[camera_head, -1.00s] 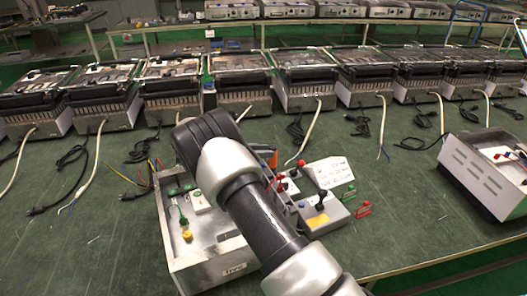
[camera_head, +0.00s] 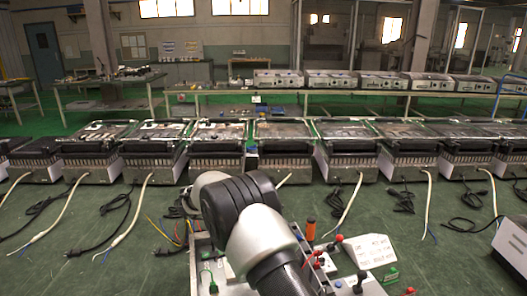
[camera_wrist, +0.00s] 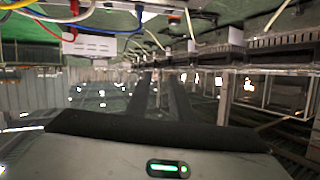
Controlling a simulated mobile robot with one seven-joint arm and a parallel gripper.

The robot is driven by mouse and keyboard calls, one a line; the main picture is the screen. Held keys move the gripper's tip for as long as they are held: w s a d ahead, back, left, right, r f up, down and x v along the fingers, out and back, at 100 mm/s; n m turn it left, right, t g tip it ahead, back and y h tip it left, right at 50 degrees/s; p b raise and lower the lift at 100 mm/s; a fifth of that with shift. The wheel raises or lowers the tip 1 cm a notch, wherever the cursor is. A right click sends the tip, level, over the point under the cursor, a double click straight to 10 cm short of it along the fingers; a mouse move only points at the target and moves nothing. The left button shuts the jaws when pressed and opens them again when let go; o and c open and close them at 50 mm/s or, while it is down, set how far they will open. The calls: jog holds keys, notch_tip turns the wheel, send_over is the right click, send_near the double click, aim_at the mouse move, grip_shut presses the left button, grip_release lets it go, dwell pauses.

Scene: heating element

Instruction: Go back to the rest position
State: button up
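My arm rises from the bottom middle of the head view, its dark joint in front of the metal box. My gripper's end is out of sight there. In the wrist view, my pale gripper body with a green light fills the bottom. Two dark bars (camera_wrist: 162,92) stand beyond it, apparently my fingers. Whether they are open or shut is unclear, and I see no object held. The open metal box (camera_head: 203,272) on the green table holds a green connector (camera_head: 208,278). Red and black connectors (camera_head: 318,262) are right of my arm.
A row of heating units (camera_head: 285,157) with loose white and black cables lines the back of the table (camera_head: 60,270). Another unit (camera_head: 513,243) is at the right edge. A red part (camera_head: 409,291) lies near the front.

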jog(key=w+r+n+t+y, duration=0.3)
jog(key=r+t+y, duration=0.15)
jog(key=r, duration=0.75)
jog(key=w+r+n+t+y, duration=0.2)
jog(key=w+r+t+y, duration=0.25)
jog(key=r, duration=0.85)
jog(key=s+r+n+y, duration=0.4)
jog(key=s+r, duration=0.1)
jog(key=s, duration=0.1)
jog(key=s+f+n+g+y, duration=0.3)
jog(key=s+n+g, duration=0.15)
jog(key=s, duration=1.45)
jog(key=s+d+f+g+h, duration=0.15)
jog(key=s+d+f, duration=0.25)
jog(key=s, duration=0.4)
jog(key=s+d+f+g+h, duration=0.1)
jog(key=s+d+f+g, duration=0.2)
jog(key=s, duration=0.5)
jog(key=s+d+f+h, duration=0.1)
jog(key=s+d+f, duration=0.3)
jog(key=s+f, duration=0.3)
notch_tip(320, 180, up, 16)
jog(key=p, duration=1.4)
jog(key=shift+w+a+r+n+p, duration=0.15)
jog(key=shift+a+r+n+p, duration=0.1)
jog(key=shift+a+n+p, duration=0.1)
